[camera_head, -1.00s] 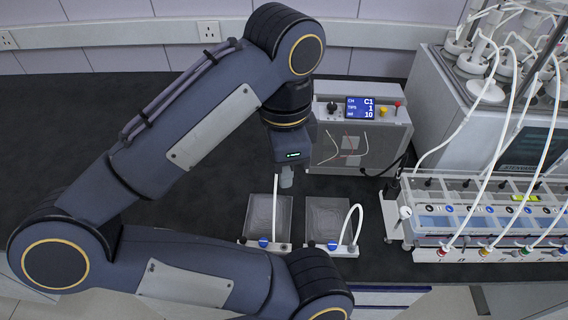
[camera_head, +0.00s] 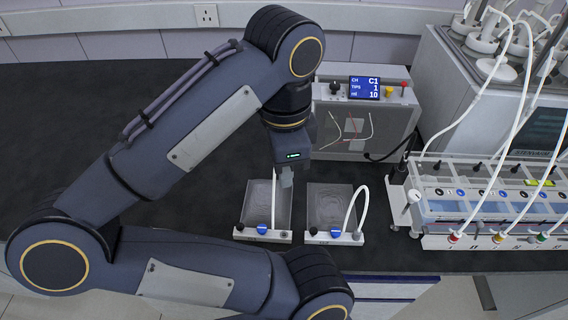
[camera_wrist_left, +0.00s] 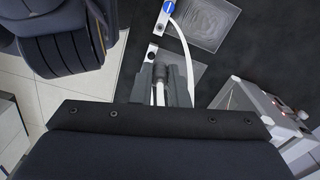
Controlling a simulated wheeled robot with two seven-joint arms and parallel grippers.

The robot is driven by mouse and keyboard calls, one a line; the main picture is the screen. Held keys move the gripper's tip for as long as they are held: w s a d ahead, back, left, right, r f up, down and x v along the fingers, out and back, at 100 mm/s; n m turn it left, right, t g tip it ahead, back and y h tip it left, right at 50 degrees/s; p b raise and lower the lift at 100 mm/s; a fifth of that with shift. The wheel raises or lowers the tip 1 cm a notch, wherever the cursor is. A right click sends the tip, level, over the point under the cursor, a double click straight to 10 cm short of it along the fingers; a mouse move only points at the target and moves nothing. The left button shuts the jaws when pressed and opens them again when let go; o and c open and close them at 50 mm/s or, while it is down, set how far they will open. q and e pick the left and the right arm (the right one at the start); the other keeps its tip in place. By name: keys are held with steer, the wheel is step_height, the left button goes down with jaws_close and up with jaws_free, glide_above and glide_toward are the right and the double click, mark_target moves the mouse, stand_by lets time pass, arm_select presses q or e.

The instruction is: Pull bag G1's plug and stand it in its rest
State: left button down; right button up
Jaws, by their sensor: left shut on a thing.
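Two flat clear bags on white-edged stands lie on the dark bench, a left bag (camera_head: 283,204) and a right bag (camera_head: 327,204). Each has a blue valve and a white tube at its front; I cannot read which is G1. My left gripper (camera_head: 286,180) points down over the left bag's far part. In the left wrist view its fingers (camera_wrist_left: 161,88) are shut on a grey plug (camera_wrist_left: 159,72) with white tube beside it. The left bag's white tube (camera_head: 273,195) rises upright to the gripper. The right bag's tube (camera_head: 352,207) arches beside its stand. No rest can be made out. My right gripper is out of view.
A grey control box (camera_head: 347,130) with a lit screen stands behind the bags. A clear rack (camera_head: 437,183) with blue contents and several tubes stands at the right, before a large machine (camera_head: 460,95).

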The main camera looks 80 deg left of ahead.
arm_select(q)
steer(key=b, duration=1.5)
glide_above(284, 237)
steer(key=shift+a+f, duration=0.2)
steer(key=shift+f, duration=4.2)
steer(key=shift+a+f, duration=0.15)
steer(key=shift+f, duration=4.25)
steer(key=shift+f+b, duration=1.1)
steer(key=shift+b, duration=0.15)
steer(key=c, duration=1.3)
jaws_free()
steer(key=shift+c, duration=0.2)
steer(key=shift+r, duration=0.15)
step_height(284, 237, up, 8)
steer(key=p, duration=0.3)
steer(key=shift+f, duration=0.2)
